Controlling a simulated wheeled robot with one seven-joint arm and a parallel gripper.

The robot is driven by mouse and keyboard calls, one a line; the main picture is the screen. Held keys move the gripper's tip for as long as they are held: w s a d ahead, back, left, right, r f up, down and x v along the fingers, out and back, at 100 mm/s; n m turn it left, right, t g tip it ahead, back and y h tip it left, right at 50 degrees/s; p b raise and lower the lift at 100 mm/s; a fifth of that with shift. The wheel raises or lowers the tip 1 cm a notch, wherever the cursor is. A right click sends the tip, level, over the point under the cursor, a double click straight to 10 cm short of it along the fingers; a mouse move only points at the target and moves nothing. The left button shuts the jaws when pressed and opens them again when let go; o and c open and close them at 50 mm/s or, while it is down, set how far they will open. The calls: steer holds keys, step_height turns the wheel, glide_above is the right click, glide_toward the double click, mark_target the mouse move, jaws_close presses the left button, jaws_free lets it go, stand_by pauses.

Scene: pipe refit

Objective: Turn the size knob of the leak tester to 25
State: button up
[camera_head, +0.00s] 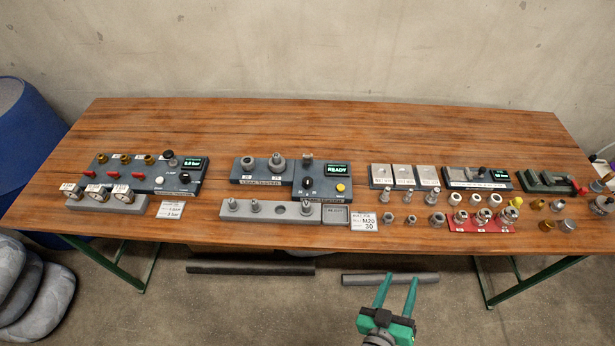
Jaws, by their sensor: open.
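The knob's setting is too small to read. The left dark panel (149,187) has a display reading about 0.0 bar, red levers and a black knob (185,178). My gripper (399,279) is open and empty, in front of the table's near edge, well apart from both panels.
The wooden table (400,120) is clear along its back. Several fittings, a red tray (455,228) and a vise (548,181) crowd the right.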

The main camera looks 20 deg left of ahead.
steer(key=w+d+r+m+g+h, duration=0.2)
steer(key=w+d+r+m+h, duration=0.25)
steer(key=w, duration=0.65)
steer(key=w+d+r+m+g+h, duration=0.25)
steer(key=w+d+r, duration=0.25)
steer(key=w, duration=0.5)
steer(key=m+g+y, duration=0.6)
steer(key=g+y, duration=0.4)
steer(key=g, duration=0.1)
glide_toward(307, 180)
step_height(307, 180, down, 8)
steer(key=shift+f, duration=0.15)
steer(key=shift+d, duration=0.1)
steer(key=c, duration=1.1)
